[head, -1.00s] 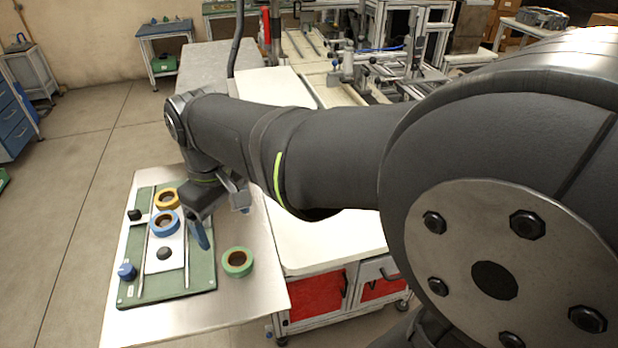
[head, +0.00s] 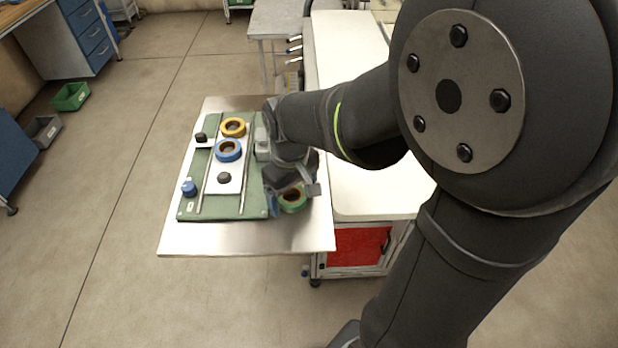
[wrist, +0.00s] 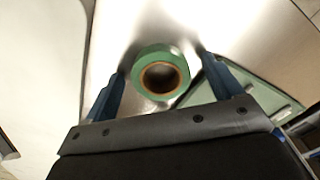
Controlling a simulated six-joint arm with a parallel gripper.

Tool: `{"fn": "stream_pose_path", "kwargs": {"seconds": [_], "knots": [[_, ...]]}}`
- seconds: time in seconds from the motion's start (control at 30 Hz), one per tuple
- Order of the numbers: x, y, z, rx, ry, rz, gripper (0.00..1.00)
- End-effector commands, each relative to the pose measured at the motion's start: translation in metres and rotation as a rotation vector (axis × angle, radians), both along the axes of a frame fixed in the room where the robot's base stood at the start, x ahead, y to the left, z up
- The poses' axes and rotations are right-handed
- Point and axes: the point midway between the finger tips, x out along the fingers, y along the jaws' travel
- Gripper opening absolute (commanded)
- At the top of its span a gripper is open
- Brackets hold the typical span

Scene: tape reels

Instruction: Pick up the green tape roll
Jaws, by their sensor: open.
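The green tape roll (head: 293,201) lies flat on the bare metal table, just right of the green board. It also shows in the wrist view (wrist: 160,74), with its brown core facing up. My gripper (wrist: 165,75) is open. Its two blue fingers stand apart on either side of the roll in the wrist view, without visible contact. In the head view my gripper (head: 290,195) is above the roll, and my arm hides part of it. The exact height above the roll cannot be told.
The green board (head: 190,209) holds a yellow tape roll (head: 233,127), a blue tape roll (head: 228,149), a black knob (head: 224,178) and a blue knob (head: 189,188). The metal table (head: 230,240) is clear in front. A white-topped cart (head: 372,195) stands at the right.

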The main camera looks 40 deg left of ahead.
Motion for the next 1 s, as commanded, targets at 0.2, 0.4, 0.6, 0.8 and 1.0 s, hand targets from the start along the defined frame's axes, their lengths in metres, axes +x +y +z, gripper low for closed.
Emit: {"fn": "stream_pose_path", "kwargs": {"seconds": [0.2,0.4,0.6,0.8,1.0], "knots": [[0.000,0.000,0.000,0.000,0.000,0.000,0.73],[0.000,0.000,0.000,0.000,0.000,0.000,0.36],[0.000,0.000,0.001,0.000,0.000,0.000,0.36],[0.000,0.000,0.008,0.001,0.000,0.000,0.36],[0.000,0.001,0.036,0.005,-0.002,0.000,0.36]]}}
